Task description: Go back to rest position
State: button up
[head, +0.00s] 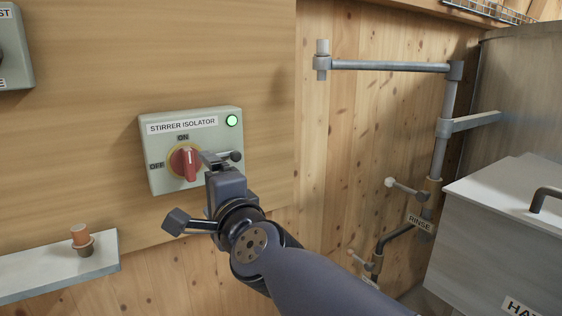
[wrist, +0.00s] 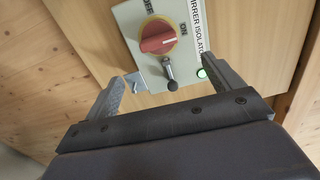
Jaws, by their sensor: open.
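The grey stirrer isolator box (head: 160,180) is on the wooden wall panel; it also shows in the wrist view (wrist: 128,15). Its red rotary knob (head: 187,165) points to ON, and the green lamp (head: 232,120) is lit. A short lever with a dark ball end (wrist: 172,84) sticks out of the box beside the knob. My gripper (head: 218,160) is in front of the box's lower right part. In the wrist view my gripper (wrist: 163,72) is open, with a finger on each side of the lever. I cannot tell whether either finger touches anything.
A shelf (head: 50,272) with an orange-topped peg (head: 81,236) is at lower left. Pipework (head: 390,66) with a RINSE tag (head: 420,223) stands to the right. A metal hatch box (head: 490,240) is at far right. Another grey box (head: 15,50) is at upper left.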

aim_at(192, 167)
jog(key=x, duration=1.1)
jog(key=shift+w+f, duration=0.15)
jog(key=shift+w, duration=0.05)
jog(key=n, duration=0.3)
jog(key=shift+s+d+r, duration=0.1)
jog(key=shift+s+r, duration=0.1)
jog(key=n+p, duration=0.2)
jog(key=n, duration=0.3)
jog(key=shift+n, duration=0.4)
jog(key=n+p, duration=0.3)
jog(key=n, duration=0.2)
jog(key=shift+r, duration=0.2)
jog(key=n+p, duration=0.3)
jog(key=shift+f+n, duration=0.1)
jog(key=shift+n, duration=0.2)
jog(key=shift+f+n+p, duration=0.15)
jog(key=shift+n+p, duration=0.25)
